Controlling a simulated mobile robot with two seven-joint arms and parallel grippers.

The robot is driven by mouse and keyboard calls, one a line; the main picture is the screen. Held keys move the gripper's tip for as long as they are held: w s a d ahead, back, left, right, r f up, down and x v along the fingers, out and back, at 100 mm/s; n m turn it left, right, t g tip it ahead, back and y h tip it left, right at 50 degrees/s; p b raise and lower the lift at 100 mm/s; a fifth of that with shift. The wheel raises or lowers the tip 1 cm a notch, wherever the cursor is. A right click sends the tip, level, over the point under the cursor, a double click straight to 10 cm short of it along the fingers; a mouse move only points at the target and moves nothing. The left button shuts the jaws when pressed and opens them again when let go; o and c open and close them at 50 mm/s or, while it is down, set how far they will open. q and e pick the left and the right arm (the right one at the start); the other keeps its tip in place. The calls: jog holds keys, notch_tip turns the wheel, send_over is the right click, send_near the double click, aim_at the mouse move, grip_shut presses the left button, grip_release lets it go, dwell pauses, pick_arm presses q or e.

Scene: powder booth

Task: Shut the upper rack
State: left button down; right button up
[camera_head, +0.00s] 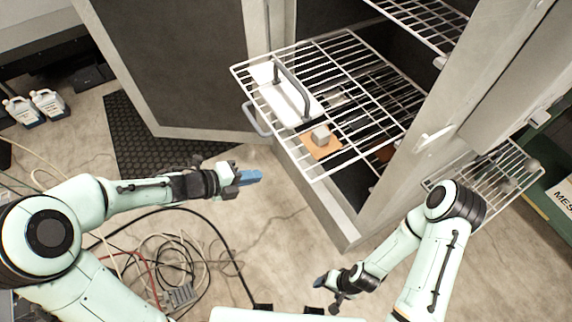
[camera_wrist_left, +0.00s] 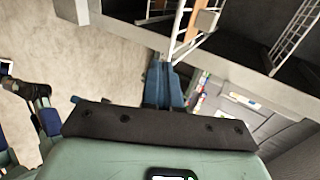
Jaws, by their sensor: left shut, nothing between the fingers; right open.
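A wire rack (camera_head: 345,135) sticks out of the open cabinet toward me in the head view. Another wire rack (camera_head: 425,22) shows higher up inside the cabinet, cut off by the picture's top edge. How far that one is drawn out I cannot tell. My left gripper (camera_head: 250,177) is shut and empty, in front of and apart from the projecting rack, to its lower left in the picture. In the left wrist view its blue fingers (camera_wrist_left: 163,85) point toward white rack wires (camera_wrist_left: 182,28). My right gripper (camera_head: 328,281) is open and low, in front of the cabinet.
The projecting rack carries a white tray (camera_head: 290,108) with a grey handle and an orange plate (camera_head: 320,142) with a grey block (camera_head: 321,133). The cabinet door (camera_head: 190,65) stands open at left. A small wire shelf (camera_head: 470,165) is at right. Cables (camera_head: 175,250) lie on the floor.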

pick_arm(q)
jog(key=r+x, duration=0.1)
jog(key=x, duration=0.9)
jog(key=shift+w+d+b, duration=0.35)
jog(key=shift+w+d, duration=0.15)
jog(key=shift+d, duration=0.15)
pick_arm(e)
jog(key=shift+s+f, duration=0.45)
jog(key=shift+f, duration=0.15)
pick_arm(q)
jog(key=shift+r, duration=0.1)
